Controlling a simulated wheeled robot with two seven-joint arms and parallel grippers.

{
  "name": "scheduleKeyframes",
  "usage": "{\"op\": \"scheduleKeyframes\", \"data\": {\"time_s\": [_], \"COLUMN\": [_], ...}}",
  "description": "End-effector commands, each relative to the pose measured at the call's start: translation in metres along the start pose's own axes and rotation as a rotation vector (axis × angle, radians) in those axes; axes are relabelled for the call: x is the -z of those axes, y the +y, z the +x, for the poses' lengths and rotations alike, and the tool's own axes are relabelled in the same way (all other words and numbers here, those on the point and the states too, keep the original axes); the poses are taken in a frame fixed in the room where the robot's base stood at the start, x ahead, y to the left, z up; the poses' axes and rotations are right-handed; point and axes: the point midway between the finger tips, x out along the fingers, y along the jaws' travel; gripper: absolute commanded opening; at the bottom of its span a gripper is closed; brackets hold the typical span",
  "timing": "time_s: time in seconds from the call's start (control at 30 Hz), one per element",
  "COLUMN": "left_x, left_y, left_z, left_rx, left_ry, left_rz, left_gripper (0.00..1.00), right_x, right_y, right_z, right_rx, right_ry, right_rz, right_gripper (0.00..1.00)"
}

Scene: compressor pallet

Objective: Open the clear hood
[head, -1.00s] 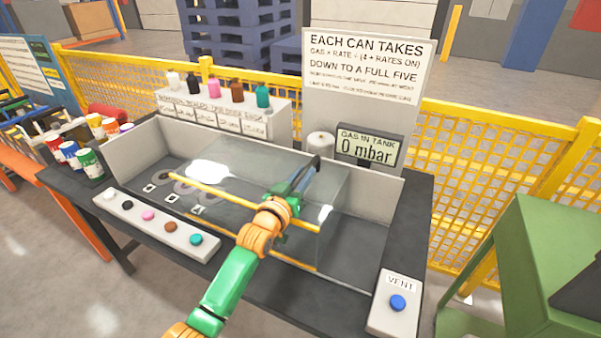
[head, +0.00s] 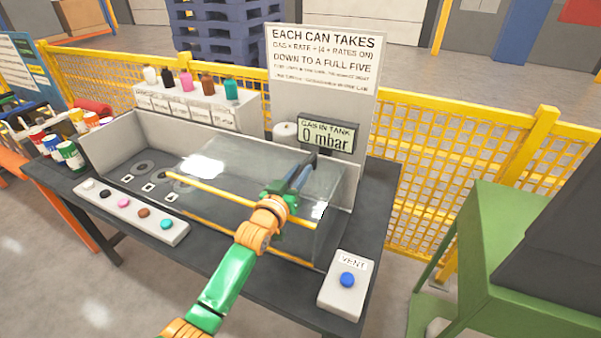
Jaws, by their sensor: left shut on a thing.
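The clear hood (head: 235,165) is a transparent box over the right part of the tray on the dark bench, with a yellow bar (head: 215,193) along its upper front edge. A second yellow strip (head: 225,234) runs low along the front. My left gripper (head: 303,175) is at the hood's right part, by the upper bar's right end, and is shut on the hood. The exact grip point is hidden by the gripper. The hood leaves the tray's left end uncovered, where dark round discs (head: 140,168) show. My right gripper is out of view.
A gas display (head: 325,135) reading 0 mbar and a sign (head: 320,60) stand behind the hood. A vent box (head: 345,285) is at front right, a button strip (head: 130,211) at front left. Cans (head: 70,154) stand left; a green stand (head: 485,250) is right.

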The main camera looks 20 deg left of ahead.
Motion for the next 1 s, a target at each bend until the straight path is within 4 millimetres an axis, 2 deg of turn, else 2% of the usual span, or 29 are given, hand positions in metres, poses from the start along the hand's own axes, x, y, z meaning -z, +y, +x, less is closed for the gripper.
{"op": "scheduleKeyframes", "data": {"time_s": [0.03, 0.07, 0.13, 0.47, 0.57, 0.8, 1.0], "left_x": [-0.001, -0.001, -0.001, 0.000, -0.001, -0.002, -0.001], "left_y": [-0.001, -0.001, -0.001, 0.000, -0.001, -0.001, -0.002], "left_z": [0.000, 0.000, 0.000, -0.002, -0.012, -0.052, -0.070], "left_rx": [0.001, 0.001, 0.001, 0.001, 0.001, 0.001, 0.002], "left_ry": [-0.001, -0.001, -0.001, 0.000, 0.000, -0.002, -0.001], "left_rz": [-0.002, -0.002, -0.002, -0.001, -0.001, -0.001, -0.001], "left_gripper": [0.00, 0.32, 0.51, 0.52, 0.52, 0.52, 0.52], "right_x": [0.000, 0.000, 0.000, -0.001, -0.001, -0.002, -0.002], "right_y": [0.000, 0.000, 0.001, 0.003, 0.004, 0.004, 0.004], "right_z": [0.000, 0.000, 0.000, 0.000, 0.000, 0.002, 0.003], "right_rx": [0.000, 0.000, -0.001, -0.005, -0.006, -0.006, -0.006], "right_ry": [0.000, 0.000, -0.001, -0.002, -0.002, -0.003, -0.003], "right_rz": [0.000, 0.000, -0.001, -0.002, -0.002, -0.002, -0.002], "right_gripper": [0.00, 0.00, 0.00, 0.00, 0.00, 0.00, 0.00]}}
